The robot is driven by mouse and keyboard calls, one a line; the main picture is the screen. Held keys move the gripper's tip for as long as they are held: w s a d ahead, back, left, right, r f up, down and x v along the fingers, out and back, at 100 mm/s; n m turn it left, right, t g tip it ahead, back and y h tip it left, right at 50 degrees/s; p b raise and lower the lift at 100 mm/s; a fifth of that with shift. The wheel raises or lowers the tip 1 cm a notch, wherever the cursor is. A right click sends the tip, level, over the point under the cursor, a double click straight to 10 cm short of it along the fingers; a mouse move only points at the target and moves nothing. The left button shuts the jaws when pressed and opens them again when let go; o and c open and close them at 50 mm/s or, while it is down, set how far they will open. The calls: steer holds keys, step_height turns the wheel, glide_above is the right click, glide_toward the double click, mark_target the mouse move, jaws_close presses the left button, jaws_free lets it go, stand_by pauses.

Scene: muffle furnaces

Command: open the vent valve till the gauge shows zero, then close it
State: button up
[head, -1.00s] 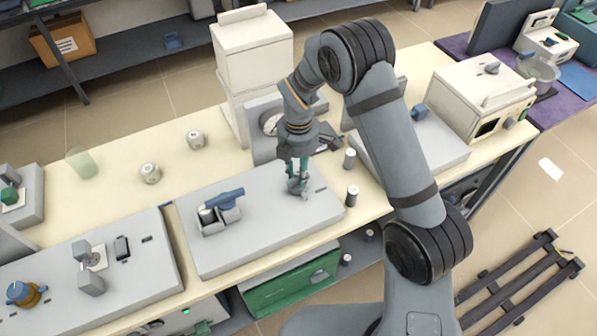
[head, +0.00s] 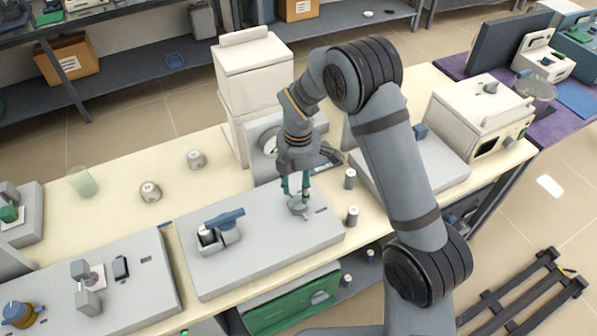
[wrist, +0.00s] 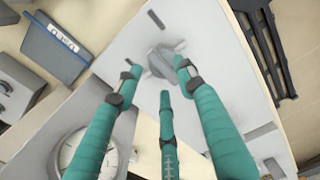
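My gripper (head: 296,194) points down with its teal fingers spread over a small grey valve knob (head: 299,208) on a light grey panel (head: 265,250). In the wrist view, the fingertips (wrist: 156,70) are apart around the knob (wrist: 161,60); I cannot tell whether they touch it. A round white-faced gauge (wrist: 88,152) shows at the lower left of the wrist view, partly behind a finger. In the head view, my arm partly covers the gauge (head: 268,140). Its needle reading is too small to tell. A blue-handled lever (head: 224,218) sits on the same panel.
Small metal cylinders (head: 352,216) stand to the right of the panel. A tall white unit (head: 256,75) stands behind. Two weights (head: 150,191) and a greenish glass (head: 82,181) are at the left. Another panel with knobs (head: 88,290) lies to the left.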

mark_target(298, 196)
step_height(298, 196, up, 9)
steer(key=shift+r, duration=0.15)
stand_by(0.7)
step_height(298, 196, down, 12)
steer(key=shift+f, duration=0.1)
stand_by(0.4)
